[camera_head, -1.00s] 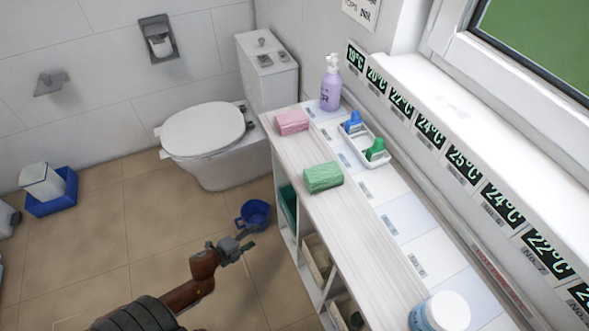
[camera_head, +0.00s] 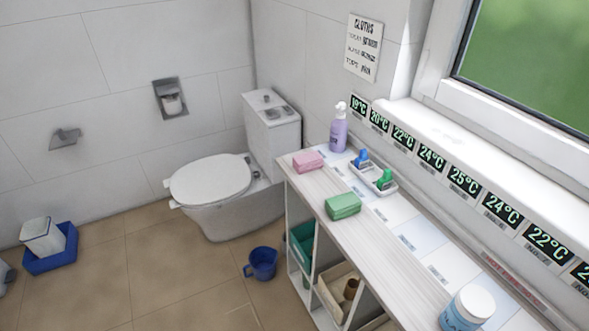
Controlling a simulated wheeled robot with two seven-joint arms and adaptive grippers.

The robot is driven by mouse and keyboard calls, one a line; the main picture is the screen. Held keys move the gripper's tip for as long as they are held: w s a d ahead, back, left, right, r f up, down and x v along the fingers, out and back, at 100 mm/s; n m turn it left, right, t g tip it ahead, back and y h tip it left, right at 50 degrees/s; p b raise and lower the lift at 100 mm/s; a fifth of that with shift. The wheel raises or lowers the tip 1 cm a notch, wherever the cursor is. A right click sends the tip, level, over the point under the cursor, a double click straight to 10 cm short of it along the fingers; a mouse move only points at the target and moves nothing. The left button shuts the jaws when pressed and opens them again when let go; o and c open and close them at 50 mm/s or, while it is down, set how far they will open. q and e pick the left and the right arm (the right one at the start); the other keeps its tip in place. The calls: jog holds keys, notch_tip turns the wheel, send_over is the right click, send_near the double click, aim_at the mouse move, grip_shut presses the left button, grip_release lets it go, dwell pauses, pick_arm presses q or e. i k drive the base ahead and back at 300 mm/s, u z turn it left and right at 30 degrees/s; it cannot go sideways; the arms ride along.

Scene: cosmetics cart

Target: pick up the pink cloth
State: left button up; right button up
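The pink cloth (camera_head: 308,161) is a small folded block lying on the far end of the white cart top (camera_head: 353,232). A folded green cloth (camera_head: 343,206) lies nearer on the same top, apart from the pink one. A purple pump bottle (camera_head: 338,130) stands behind and to the right of the pink cloth. Neither of my grippers shows in the head view now, and nothing covers the pink cloth.
A white tub (camera_head: 467,308) stands at the near end. The toilet (camera_head: 215,190) is beyond the cart. A blue bucket (camera_head: 262,263) stands on the floor left of the cart.

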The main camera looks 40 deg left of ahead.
aim_at(304, 163)
jog(key=u, duration=1.85)
jog(key=i, duration=1.3)
jog(key=z, duration=2.5)
